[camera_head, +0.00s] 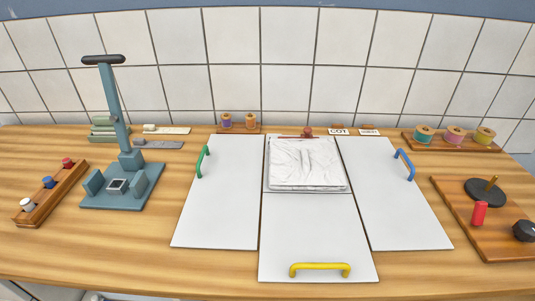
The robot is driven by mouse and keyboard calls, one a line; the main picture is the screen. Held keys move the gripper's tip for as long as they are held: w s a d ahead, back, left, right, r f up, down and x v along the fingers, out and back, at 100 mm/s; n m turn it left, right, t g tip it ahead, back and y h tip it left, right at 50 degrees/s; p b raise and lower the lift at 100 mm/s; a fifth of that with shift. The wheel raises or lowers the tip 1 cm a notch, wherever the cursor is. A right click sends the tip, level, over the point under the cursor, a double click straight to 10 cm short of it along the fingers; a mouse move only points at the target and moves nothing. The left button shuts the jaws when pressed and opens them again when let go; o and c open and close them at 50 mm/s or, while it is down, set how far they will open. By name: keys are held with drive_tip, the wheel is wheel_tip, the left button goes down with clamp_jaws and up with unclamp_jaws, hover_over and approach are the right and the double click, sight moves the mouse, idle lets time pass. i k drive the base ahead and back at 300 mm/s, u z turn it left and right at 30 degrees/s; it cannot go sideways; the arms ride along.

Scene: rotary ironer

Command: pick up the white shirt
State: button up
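A white, wrinkled folded cloth (305,163), which looks like the white shirt, lies flat on the upper middle white panel (320,230) in the head view. A small reddish-brown knob or clip (307,132) is at its far edge. My gripper is not in view, and nothing is seen touching the cloth.
White side panels carry a green handle (203,161) and a blue handle (404,164); a yellow handle (319,269) is at the front. A blue-grey lever press (122,180) stands left. Spool racks (451,144) and a wooden board (463,212) are right. The tiled wall bounds the back.

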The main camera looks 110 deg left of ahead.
sight(295, 165)
drive_tip(key=u, duration=0.55)
drive_tip(key=i, duration=0.1)
drive_tip(key=u, duration=2.55)
